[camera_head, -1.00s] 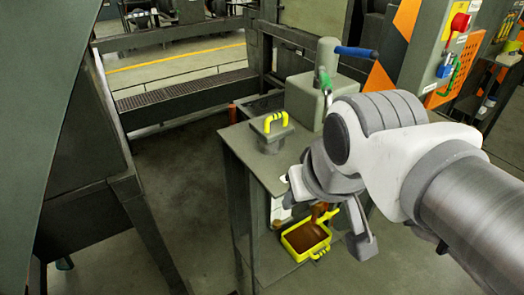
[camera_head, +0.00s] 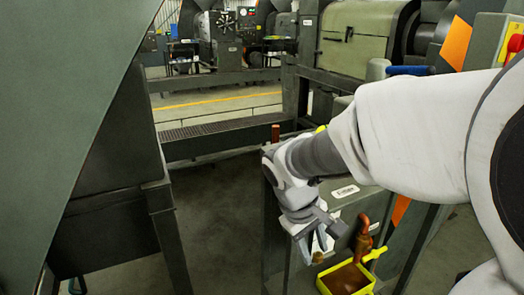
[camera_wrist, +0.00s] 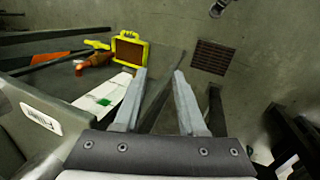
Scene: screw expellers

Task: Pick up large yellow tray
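The large yellow tray (camera_head: 346,279) sits low at the machine, below a copper-coloured spout, with brown material inside.
The copper-coloured spout (camera_head: 362,238) stands close above the tray. A labelled machine panel (camera_head: 345,192) is beside my gripper. A dark machine frame (camera_head: 160,220) stands at the left, with bare floor (camera_head: 218,215) between. A floor grate (camera_wrist: 212,56) lies right of the tray in the wrist view.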

